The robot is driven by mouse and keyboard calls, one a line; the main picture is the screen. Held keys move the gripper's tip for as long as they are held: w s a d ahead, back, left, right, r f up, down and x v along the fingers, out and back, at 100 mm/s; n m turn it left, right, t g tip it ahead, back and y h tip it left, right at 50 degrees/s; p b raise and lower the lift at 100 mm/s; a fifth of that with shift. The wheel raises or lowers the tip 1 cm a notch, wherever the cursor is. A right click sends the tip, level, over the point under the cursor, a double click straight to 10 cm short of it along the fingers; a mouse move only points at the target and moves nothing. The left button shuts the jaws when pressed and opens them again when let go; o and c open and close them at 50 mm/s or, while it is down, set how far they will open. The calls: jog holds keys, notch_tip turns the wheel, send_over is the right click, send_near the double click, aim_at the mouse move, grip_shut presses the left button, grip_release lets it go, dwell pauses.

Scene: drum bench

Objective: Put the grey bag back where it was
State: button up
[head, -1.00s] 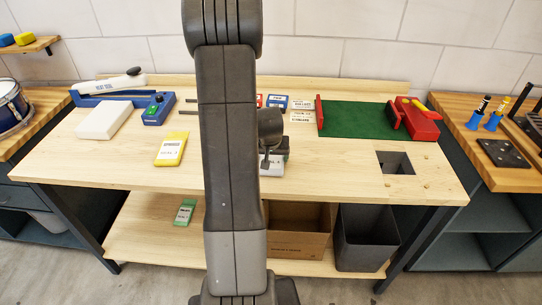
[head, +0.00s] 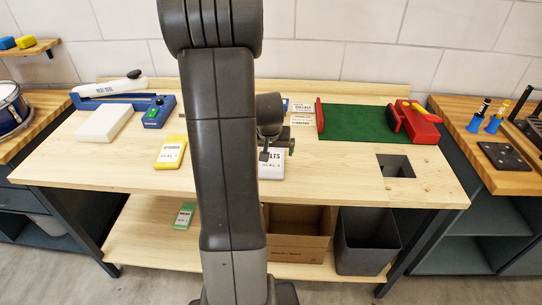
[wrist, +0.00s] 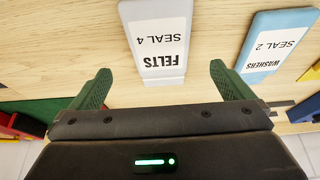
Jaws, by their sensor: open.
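The grey bag (wrist: 160,35), labelled FELTS, SEAL 4, lies flat on the bench top. In the head view the grey bag (head: 271,170) is partly covered by my arm and gripper. My gripper (head: 278,150) is open and empty beside the bag's far end. I cannot tell how far the fingertips are above the bench.
A blue bag (wrist: 276,42), labelled WASHERS, lies beside the grey one. A yellow bag (head: 171,152) lies at left. At right are a green mat (head: 358,122), a red device (head: 420,122) and a square hole (head: 396,165).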

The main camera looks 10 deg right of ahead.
jog(key=v, duration=0.5)
jog(key=shift+s+r, duration=0.1)
jog(key=shift+c, duration=0.4)
dwell(1.9)
